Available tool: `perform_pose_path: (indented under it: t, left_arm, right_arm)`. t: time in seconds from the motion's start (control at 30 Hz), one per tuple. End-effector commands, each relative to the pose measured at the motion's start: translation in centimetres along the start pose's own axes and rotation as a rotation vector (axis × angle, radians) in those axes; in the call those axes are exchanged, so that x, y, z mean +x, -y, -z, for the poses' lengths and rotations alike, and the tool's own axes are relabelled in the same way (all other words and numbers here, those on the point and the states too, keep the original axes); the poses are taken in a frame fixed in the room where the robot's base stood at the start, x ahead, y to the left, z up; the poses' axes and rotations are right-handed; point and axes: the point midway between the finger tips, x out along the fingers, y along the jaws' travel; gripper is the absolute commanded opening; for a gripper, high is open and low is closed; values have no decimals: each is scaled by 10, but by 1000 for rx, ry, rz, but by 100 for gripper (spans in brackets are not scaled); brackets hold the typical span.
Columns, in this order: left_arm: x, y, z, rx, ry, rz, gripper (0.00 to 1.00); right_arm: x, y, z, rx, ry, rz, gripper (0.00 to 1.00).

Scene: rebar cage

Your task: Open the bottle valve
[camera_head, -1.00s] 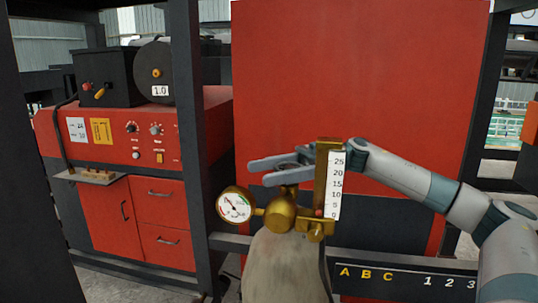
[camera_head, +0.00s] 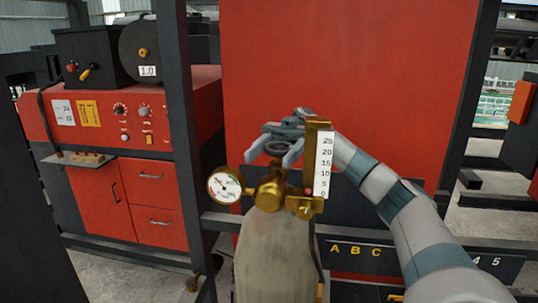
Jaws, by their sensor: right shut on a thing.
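A grey gas bottle (camera_head: 272,255) stands upright in the lower middle. A brass regulator (camera_head: 271,195) sits at its top, with a round dial gauge (camera_head: 224,185) on the left and a flow scale (camera_head: 323,165) marked 0 to 25 on the right. The dark round bottle valve (camera_head: 276,148) shows just above the brass body. My right gripper (camera_head: 274,153) reaches in from behind the flow scale, its fingers pointing down on both sides of the valve and shut on it. The scale column hides part of my right wrist. My left gripper is out of view.
A red panel (camera_head: 345,60) stands behind the bottle. A red welding machine (camera_head: 125,115) with a wire spool is at the left, behind a dark upright post (camera_head: 184,110). A dark lettered rail (camera_head: 360,250) runs behind the bottle at the lower right.

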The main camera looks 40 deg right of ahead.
Motion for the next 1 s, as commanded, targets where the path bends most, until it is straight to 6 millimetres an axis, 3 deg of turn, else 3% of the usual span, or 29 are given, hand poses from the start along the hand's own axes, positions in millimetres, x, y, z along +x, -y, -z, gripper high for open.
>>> perform_pose_path:
  t: [0.43,0.47,0.5,0.53,1.0]
  left_arm:
    - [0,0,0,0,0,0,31]
    - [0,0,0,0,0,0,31]
    - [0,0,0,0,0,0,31]
    - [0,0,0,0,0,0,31]
    - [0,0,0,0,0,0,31]
  right_arm:
    - [0,1,1,-1,-2,13,30]
    - [0,1,1,-1,-2,13,59]
    - [0,0,1,-1,-1,13,69]
    - [0,0,1,-1,-1,12,71]
    - [0,0,0,0,-1,11,71]
